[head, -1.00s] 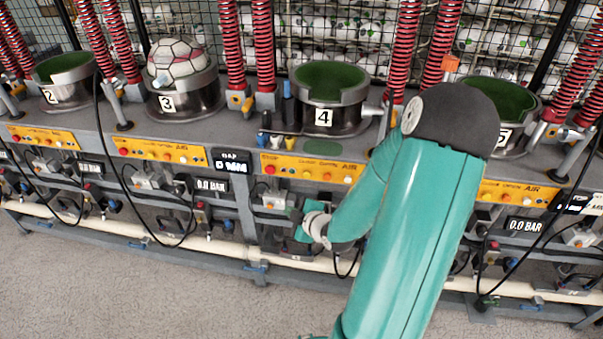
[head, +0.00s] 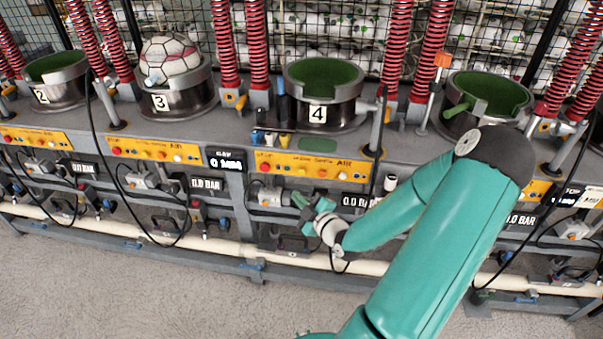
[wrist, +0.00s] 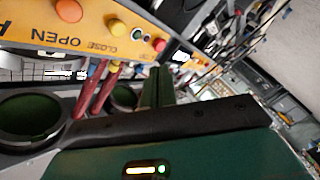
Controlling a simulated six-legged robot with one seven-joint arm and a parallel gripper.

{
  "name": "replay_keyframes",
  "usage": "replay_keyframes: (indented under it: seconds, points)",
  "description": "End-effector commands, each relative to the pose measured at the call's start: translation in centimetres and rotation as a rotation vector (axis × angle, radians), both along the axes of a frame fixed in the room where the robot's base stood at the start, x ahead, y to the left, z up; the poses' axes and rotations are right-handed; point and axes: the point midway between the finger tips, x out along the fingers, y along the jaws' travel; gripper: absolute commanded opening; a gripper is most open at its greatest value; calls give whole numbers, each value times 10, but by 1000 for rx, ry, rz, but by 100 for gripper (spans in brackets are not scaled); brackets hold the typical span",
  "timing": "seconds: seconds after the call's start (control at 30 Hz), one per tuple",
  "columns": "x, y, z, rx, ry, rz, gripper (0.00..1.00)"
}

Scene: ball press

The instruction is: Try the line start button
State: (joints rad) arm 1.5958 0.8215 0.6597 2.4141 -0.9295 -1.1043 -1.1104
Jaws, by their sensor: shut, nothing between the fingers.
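The yellow button panel (head: 318,167) of station 4 carries a row of small coloured buttons. In the wrist view the panel (wrist: 90,25) shows upside down, with an orange button (wrist: 69,10) by OPEN, a yellow button (wrist: 117,27) by CLOSE, and a red button (wrist: 159,45) further right. I cannot read which one is line start. My gripper (head: 301,199) is just below the panel in the head view. In the wrist view its dark green fingers (wrist: 158,84) are together and empty, near the red end of the button row. Contact with a button cannot be told.
The green-lined station 4 cup (head: 322,78) stands above the panel. A patterned ball (head: 171,55) sits in station 3's cup. Black hoses, a grey valve box (head: 270,196) and a pale pipe (head: 385,262) are close to my arm. The floor in front is clear.

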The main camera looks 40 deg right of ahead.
Motion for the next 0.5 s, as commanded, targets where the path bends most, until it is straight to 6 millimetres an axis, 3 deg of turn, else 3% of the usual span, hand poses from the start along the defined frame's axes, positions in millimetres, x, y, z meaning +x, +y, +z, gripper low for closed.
replay_keyframes:
  seconds: [0.5]
  points:
    - [38,-49,0,0,1,1,0]
